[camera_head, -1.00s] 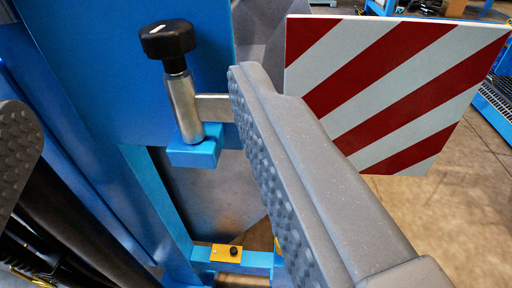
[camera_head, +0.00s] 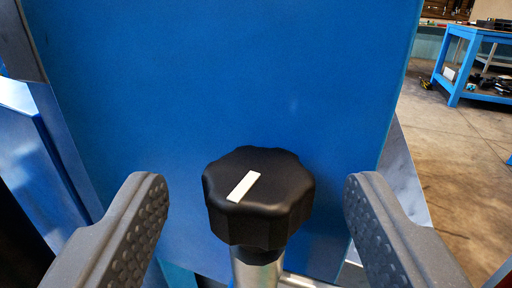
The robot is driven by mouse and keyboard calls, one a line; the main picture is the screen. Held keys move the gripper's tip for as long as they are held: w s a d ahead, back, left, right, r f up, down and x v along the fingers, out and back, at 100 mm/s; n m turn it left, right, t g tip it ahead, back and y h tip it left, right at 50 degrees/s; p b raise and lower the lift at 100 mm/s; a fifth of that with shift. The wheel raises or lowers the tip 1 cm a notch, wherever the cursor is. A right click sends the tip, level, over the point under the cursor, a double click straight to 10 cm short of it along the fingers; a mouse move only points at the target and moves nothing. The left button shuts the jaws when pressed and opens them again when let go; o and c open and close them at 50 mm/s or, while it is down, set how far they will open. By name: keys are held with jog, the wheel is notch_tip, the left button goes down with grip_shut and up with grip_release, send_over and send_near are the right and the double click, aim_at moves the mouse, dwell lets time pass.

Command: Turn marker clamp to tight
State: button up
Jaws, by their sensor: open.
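The marker clamp's black lobed knob (camera_head: 270,200) stands at the lower middle, with a white mark (camera_head: 243,186) on its top slanting from lower left to upper right. Below it a silver shaft (camera_head: 257,272) shows in part. My gripper (camera_head: 255,195) is open, with one grey dimpled finger left of the knob and one right of it. There is a gap on both sides, and neither finger appears to touch the knob. The clamp's lower block is out of view, and so is the striped marker board.
A large blue panel (camera_head: 220,80) fills the view behind the knob. A blue frame member (camera_head: 40,140) runs along the left. At the upper right, a blue workbench (camera_head: 470,60) stands far off on a bare concrete floor (camera_head: 450,150).

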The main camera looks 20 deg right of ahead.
jog(key=shift+w+d+r, duration=0.1)
jog(key=shift+w+d, duration=0.05)
jog(key=shift+w, duration=0.3)
